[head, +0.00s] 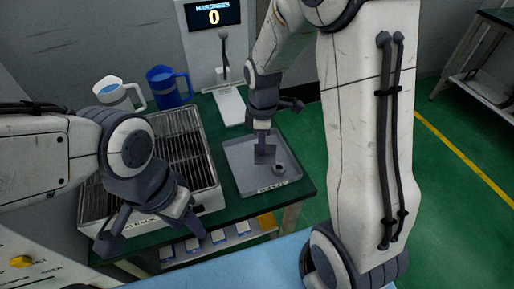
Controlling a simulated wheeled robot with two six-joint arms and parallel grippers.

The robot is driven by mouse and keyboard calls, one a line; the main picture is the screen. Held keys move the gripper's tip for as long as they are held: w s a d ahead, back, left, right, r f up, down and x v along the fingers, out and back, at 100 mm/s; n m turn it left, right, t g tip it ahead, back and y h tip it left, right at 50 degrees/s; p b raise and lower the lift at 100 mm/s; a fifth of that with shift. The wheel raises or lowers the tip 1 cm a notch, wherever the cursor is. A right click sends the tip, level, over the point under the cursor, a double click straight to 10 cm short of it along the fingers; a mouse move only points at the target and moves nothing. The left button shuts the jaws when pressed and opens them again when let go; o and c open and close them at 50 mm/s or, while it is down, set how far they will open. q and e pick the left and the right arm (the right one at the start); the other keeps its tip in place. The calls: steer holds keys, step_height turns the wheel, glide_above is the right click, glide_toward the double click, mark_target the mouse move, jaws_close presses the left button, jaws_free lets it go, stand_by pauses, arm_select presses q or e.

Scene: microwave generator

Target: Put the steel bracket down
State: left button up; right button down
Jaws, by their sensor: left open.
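The steel bracket (264,155) is a small dark grey angled piece over the grey tray (239,181) on the green bench. My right gripper (262,126) points down above the tray, its fingers closed at the bracket's upright top. Whether the bracket touches the tray floor is hard to tell. My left gripper (148,236) is open and empty, its fingers spread over the near edge of the wire-rack basket.
A small dark ring-like part (280,168) lies in the tray, close right of the bracket. The wire-rack basket (207,202) stands left of the tray. A white jug (118,95), a blue jug (167,88) and a hardness tester (229,106) stand behind.

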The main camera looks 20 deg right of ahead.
mark_target(257, 150)
steer(key=w+f, duration=0.1)
steer(key=w, duration=0.1)
steer(key=w+f, duration=0.1)
steer(key=shift+w+a+f, duration=0.1)
steer(key=shift+w+a, duration=0.05)
steer(key=shift+w, duration=0.25)
steer(key=shift+w+f, duration=0.1)
steer(key=shift+f, duration=0.1)
steer(key=shift+f+p, duration=0.5)
steer(key=shift+f, duration=1.4)
steer(key=shift+f, duration=0.2)
steer(key=c, duration=1)
jaws_free()
steer(key=shift+c, duration=0.2)
